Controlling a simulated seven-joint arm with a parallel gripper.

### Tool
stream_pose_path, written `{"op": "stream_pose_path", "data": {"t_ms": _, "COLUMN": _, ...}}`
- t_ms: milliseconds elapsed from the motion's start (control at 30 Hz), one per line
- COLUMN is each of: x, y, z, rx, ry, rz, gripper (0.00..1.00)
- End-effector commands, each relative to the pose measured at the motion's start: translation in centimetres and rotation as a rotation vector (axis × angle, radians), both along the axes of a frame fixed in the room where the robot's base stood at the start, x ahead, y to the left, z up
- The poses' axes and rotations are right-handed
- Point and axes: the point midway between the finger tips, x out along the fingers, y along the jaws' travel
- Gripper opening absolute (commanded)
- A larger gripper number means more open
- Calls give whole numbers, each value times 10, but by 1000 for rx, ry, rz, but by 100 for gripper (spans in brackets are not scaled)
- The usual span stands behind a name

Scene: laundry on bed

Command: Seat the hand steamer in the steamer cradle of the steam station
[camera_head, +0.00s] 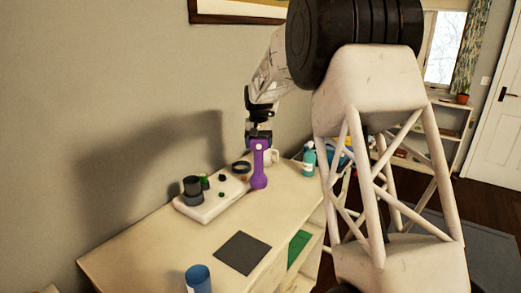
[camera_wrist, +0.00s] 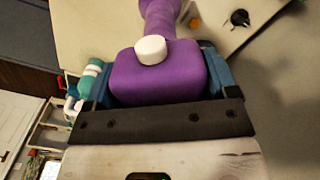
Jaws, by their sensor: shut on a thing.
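The hand steamer is purple (camera_head: 259,178) with a rounded lower end, hanging roughly upright from my gripper (camera_head: 258,138) above the desk. In the wrist view my gripper (camera_wrist: 160,85) has its blue fingers on both sides of the steamer's purple block (camera_wrist: 155,78), which has a white round button. The steam station is a pale flat base (camera_head: 208,211) on the desk, to the left of the steamer. It carries a dark upright cylinder (camera_head: 192,186), green and red small parts and a dark ring (camera_head: 241,168). I cannot tell which part is the cradle.
A teal bottle (camera_head: 309,160) and a white mug (camera_head: 274,157) stand behind and right of the steamer. A dark square mat (camera_head: 242,253) and a blue cup (camera_head: 198,280) are at the front of the desk (camera_head: 165,250). A wall runs along the desk's back.

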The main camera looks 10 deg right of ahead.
Motion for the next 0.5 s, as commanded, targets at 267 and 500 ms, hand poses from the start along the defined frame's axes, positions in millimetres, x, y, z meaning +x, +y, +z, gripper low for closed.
{"op": "stream_pose_path", "data": {"t_ms": 267, "x": 40, "y": 10, "z": 20, "rx": 0, "ry": -1, "rz": -132, "gripper": 21}}
{"op": "stream_pose_path", "data": {"t_ms": 500, "x": 72, "y": 20, "z": 37, "rx": 1, "ry": -2, "rz": -250, "gripper": 21}}
